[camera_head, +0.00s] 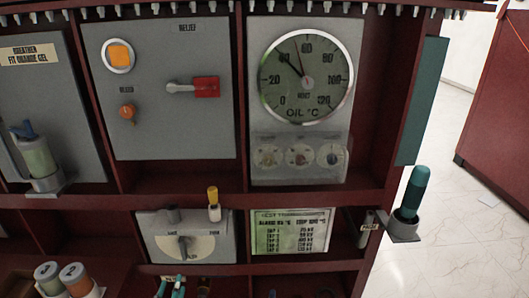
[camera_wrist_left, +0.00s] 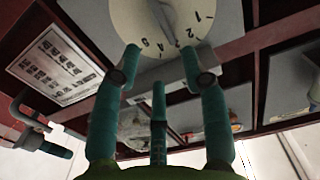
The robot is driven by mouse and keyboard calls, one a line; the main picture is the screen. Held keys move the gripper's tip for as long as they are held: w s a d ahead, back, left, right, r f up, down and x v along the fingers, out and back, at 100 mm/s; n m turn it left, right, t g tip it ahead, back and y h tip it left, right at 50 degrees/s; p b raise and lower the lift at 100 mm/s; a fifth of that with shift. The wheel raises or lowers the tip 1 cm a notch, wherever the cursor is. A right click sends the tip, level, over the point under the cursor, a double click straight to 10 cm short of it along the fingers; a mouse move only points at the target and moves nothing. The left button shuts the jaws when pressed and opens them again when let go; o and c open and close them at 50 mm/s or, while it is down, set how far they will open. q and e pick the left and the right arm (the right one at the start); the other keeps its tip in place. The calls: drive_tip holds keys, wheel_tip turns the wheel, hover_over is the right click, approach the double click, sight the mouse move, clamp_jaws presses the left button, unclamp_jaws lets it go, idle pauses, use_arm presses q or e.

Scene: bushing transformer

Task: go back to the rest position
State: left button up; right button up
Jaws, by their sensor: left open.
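My left gripper (camera_head: 170,286) shows only as teal fingertips at the bottom edge of the head view, just below the tap dial plate (camera_head: 205,246). In the left wrist view the gripper (camera_wrist_left: 160,62) has its teal fingers spread apart with nothing held between them. The pale round dial (camera_wrist_left: 140,22) with numbers and a grey pointer lies beyond the fingertips there. Whether a finger touches the dial or pointer I cannot tell. My right gripper is in neither view.
The dark red cabinet frame (camera_head: 310,200) has ledges around the panels. A teal-topped item (camera_head: 411,193) stands in a bracket at the right side. Two capped jars (camera_head: 63,279) stand lower left, and a green jar (camera_head: 38,158) sits on a left bracket.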

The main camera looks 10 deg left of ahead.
use_arm(q)
drive_tip(key=s+d+f+m+g+h, duration=0.1)
drive_tip(key=s+d+f+g, duration=0.25)
drive_tip(key=f, duration=0.55)
drive_tip(key=s+d+f+m+g+h, duration=0.1)
drive_tip(key=s+d+f+g, duration=0.2)
drive_tip(key=f, duration=0.6)
drive_tip(key=s+d+f+g+h, duration=0.25)
drive_tip(key=s+f, duration=0.25)
drive_tip(key=f, duration=0.4)
drive_tip(key=s+f+m+g, duration=0.1)
drive_tip(key=s+f+g, duration=0.2)
drive_tip(key=s+f, duration=0.4)
drive_tip(key=s+f+m+g, duration=0.2)
drive_tip(key=s+f+g, duration=0.2)
drive_tip(key=s, duration=1.5)
wheel_tip(320, 180, down, 3)
drive_tip(key=shift+s+d+f+g, duration=0.15)
drive_tip(key=shift+s+d+g, duration=0.15)
drive_tip(key=shift+s, duration=0.1)
